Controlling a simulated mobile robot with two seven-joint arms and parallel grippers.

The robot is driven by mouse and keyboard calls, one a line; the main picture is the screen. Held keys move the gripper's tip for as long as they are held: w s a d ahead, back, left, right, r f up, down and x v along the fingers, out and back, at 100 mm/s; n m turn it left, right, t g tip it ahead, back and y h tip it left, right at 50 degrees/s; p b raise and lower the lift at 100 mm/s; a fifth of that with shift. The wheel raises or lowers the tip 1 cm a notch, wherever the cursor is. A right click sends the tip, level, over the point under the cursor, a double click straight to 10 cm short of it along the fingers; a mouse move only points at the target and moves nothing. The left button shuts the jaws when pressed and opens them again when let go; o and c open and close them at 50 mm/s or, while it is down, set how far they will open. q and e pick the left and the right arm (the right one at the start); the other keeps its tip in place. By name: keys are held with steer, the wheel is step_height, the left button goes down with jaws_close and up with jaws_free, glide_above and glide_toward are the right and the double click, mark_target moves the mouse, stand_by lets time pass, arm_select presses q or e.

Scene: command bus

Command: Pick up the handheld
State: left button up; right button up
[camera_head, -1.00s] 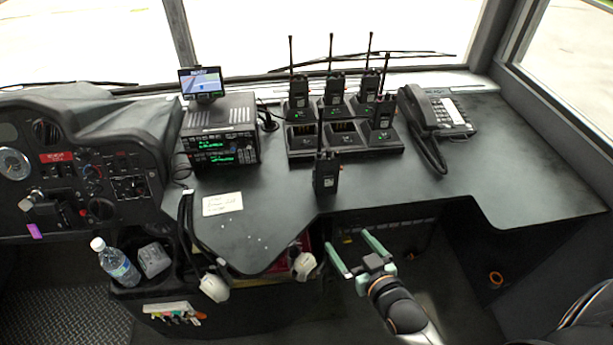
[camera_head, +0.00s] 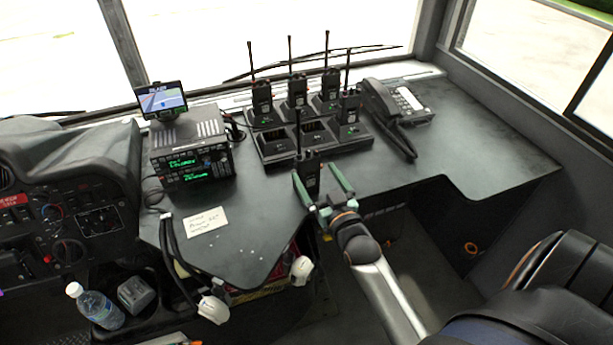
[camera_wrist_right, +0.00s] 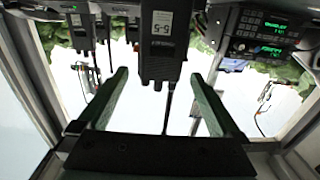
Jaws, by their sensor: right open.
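The handheld (camera_head: 308,178) is a black radio with a tall antenna, standing upright at the front edge of the dark desk, in front of the charger. My right gripper (camera_head: 314,170) is open, its two green fingers reaching toward the radio from the front, one on each side. In the right wrist view the radio (camera_wrist_right: 163,45) appears upside down between the open fingers (camera_wrist_right: 159,74), with a white label on its body. I cannot tell whether a finger touches it. My left gripper is out of view.
A charger (camera_head: 277,158) behind holds several similar radios with upright antennas. A desk phone (camera_head: 395,103) is at the right, a radio unit (camera_head: 190,160) with a small screen at the left. A paper note (camera_head: 206,222) lies on the desk. The desk's right part is clear.

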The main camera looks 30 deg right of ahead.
mark_target(304, 156)
steer(key=shift+x, duration=3.85)
steer(key=c, duration=1.5)
steer(key=shift+r, duration=0.1)
steer(key=shift+c, duration=0.3)
